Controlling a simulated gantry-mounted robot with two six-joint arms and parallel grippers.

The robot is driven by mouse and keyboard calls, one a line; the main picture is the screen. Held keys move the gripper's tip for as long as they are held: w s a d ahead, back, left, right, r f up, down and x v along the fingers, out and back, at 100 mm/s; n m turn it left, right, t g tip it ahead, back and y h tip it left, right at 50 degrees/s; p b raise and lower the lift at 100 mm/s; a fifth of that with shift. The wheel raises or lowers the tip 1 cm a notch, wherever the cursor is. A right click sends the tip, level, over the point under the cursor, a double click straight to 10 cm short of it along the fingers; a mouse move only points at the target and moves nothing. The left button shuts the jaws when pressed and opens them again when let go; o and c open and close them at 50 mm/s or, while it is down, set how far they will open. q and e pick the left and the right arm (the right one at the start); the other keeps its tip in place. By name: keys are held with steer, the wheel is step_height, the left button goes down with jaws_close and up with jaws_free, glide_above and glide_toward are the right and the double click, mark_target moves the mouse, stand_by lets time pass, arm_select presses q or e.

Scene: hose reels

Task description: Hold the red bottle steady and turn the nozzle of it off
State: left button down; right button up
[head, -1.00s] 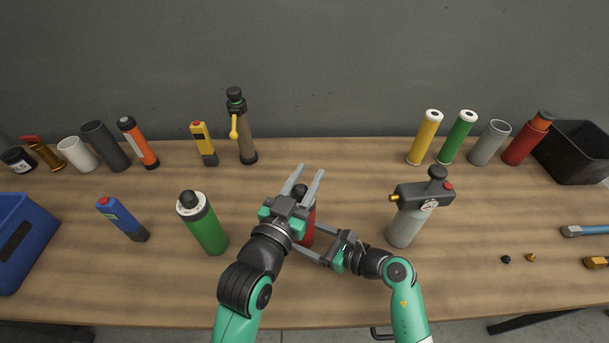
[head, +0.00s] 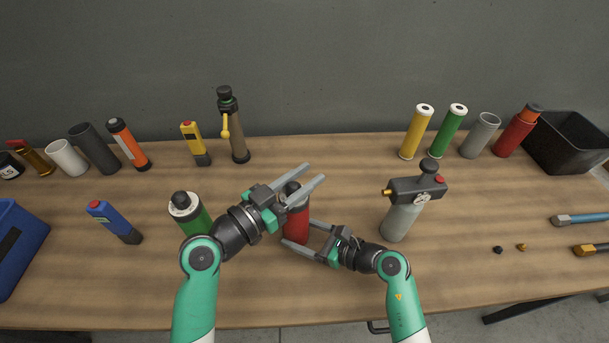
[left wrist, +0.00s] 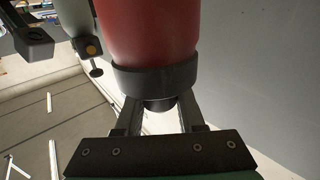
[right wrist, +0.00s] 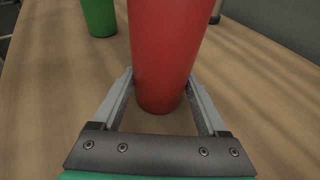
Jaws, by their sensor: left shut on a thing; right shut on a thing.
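The red bottle (head: 297,224) stands upright on the wooden table, with a dark collar and nozzle (head: 292,189) on top. My left gripper (head: 315,173) is shut on the nozzle, its fingers pointing away to the upper right. In the left wrist view, the black collar (left wrist: 157,77) and the small dark nozzle (left wrist: 159,104) show between the fingers. My right gripper (head: 298,232) is shut on the bottle's lower body from the front right. In the right wrist view, the red body (right wrist: 165,55) stands between both fingers, with its base on the table.
A green bottle (head: 192,219) stands close left, near my left arm. A grey bottle with a dark valve head (head: 400,220) stands to the right. A blue bin (head: 18,245) is at far left and a black bin (head: 565,150) at far right. Tubes line the back.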

arm_select(q)
steer(key=shift+f, duration=0.2)
steer(key=c, duration=0.6)
jaws_free()
steer(key=shift+o, duration=0.5)
steer(key=shift+r, duration=0.15)
